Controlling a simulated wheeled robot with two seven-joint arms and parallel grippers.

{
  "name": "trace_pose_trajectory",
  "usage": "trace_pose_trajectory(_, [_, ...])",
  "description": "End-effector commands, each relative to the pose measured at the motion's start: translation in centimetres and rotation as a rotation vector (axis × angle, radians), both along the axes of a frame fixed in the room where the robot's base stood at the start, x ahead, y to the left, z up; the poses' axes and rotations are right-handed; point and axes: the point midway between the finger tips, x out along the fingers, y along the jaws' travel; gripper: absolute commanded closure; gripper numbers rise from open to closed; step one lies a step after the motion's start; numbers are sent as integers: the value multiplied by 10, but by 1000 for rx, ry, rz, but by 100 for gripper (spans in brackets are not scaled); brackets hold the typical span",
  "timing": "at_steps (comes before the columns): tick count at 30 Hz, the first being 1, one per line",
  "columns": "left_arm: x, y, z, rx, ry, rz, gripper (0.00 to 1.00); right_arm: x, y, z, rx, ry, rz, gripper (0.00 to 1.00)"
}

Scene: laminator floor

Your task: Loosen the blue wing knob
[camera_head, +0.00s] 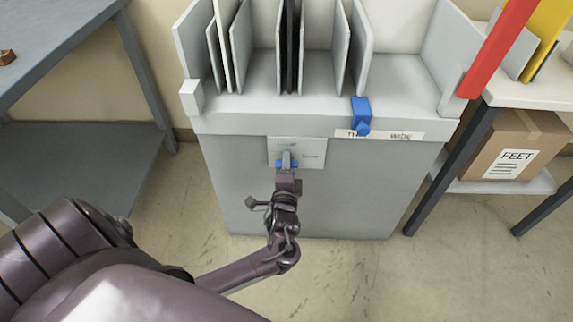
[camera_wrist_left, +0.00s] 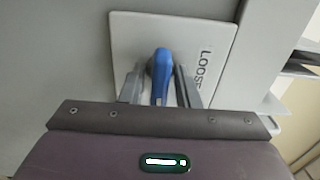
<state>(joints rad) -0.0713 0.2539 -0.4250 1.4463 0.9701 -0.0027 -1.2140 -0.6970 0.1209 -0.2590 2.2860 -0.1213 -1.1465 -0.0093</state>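The blue wing knob (camera_head: 280,164) sits on a pale label plate (camera_head: 315,150) on the front of the grey machine. In the head view my left gripper (camera_head: 287,160) is in front of it and hides its middle. In the left wrist view the knob (camera_wrist_left: 160,78) stands upright between the two fingers of my left gripper (camera_wrist_left: 160,88). The fingers are apart, one on each side, with a narrow gap visible beside the blue wing. The plate (camera_wrist_left: 212,40) carries lettering beginning "LOOS", partly cut off. My right gripper is in neither view.
A second blue part (camera_head: 361,112) sits on the machine's upper front edge beside a label strip (camera_head: 408,135). Upright grey plates (camera_head: 340,45) stand on the machine (camera_head: 385,190). A grey table (camera_head: 60,50) is left; a shelf with a box marked FEET (camera_head: 515,150) is right.

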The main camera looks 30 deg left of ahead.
Motion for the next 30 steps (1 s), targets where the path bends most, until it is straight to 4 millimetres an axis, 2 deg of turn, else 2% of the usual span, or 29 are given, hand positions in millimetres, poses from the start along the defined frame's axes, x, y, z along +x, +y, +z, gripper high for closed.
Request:
trace_pose_trajectory(1, [0, 0, 0, 0, 0, 0, 83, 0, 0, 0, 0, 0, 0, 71])
trace_pose_trajectory(3, [0, 0, 0, -1, 1, 0, 92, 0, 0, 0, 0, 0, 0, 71])
trace_pose_trajectory(4, [0, 0, 0, -1, 1, 0, 94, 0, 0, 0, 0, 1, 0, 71])
trace_pose_trajectory(17, [0, -1, 1, -92, -54, 1, 94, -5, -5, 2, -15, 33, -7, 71])
trace_pose_trajectory(30, [0, -1, 1, -420, -255, 2, 94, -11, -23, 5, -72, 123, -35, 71])
